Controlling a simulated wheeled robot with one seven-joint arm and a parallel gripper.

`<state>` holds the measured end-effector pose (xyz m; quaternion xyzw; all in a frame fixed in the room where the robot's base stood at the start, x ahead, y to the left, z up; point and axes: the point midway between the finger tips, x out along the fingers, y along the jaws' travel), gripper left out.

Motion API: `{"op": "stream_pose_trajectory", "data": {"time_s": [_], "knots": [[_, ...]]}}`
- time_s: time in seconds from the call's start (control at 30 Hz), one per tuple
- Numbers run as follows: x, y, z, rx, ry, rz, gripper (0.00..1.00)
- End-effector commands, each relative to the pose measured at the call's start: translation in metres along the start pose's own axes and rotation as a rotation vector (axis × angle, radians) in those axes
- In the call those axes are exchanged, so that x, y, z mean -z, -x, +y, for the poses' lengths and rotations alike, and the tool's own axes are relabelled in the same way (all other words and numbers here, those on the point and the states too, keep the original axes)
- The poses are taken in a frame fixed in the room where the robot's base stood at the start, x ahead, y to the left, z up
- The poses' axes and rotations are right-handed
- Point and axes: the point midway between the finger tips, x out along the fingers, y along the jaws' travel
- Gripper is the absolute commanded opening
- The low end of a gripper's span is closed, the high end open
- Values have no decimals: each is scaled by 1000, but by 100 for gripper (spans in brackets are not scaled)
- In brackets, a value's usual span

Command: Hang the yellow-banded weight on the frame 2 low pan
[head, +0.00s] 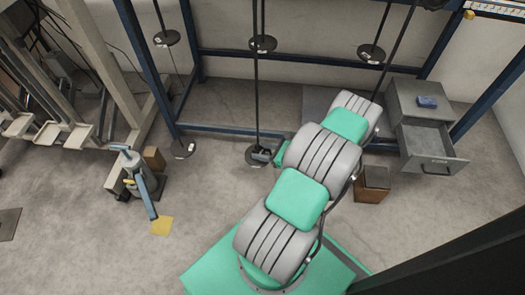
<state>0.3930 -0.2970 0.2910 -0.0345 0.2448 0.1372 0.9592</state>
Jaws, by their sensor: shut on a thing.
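My arm reaches up the middle of the head view, and its green wrist part shows just left of the arm. My gripper (265,155) is small and dark here, shut on a small dark thing at a low round pan (251,161) on a long rod. I cannot make out a yellow band on that thing, or whether it rests on the pan. Another low pan (183,150) hangs to the left. Higher pans hang on the left (166,38), in the middle (262,44) and on the right (371,54). The pans' labels are too small to read.
Blue frame posts (146,62) and a crossbar (222,131) stand around the rods. A grey cabinet (421,103) with an open drawer (436,150) and a brown box (371,184) are at right.

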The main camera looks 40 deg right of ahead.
Motion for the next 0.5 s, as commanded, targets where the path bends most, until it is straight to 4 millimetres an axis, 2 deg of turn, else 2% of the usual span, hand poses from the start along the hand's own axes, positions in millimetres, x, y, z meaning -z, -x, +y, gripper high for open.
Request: {"op": "stream_pose_trajectory", "data": {"time_s": [0.5], "knots": [[6,-3,0,0,0,-1,0]]}}
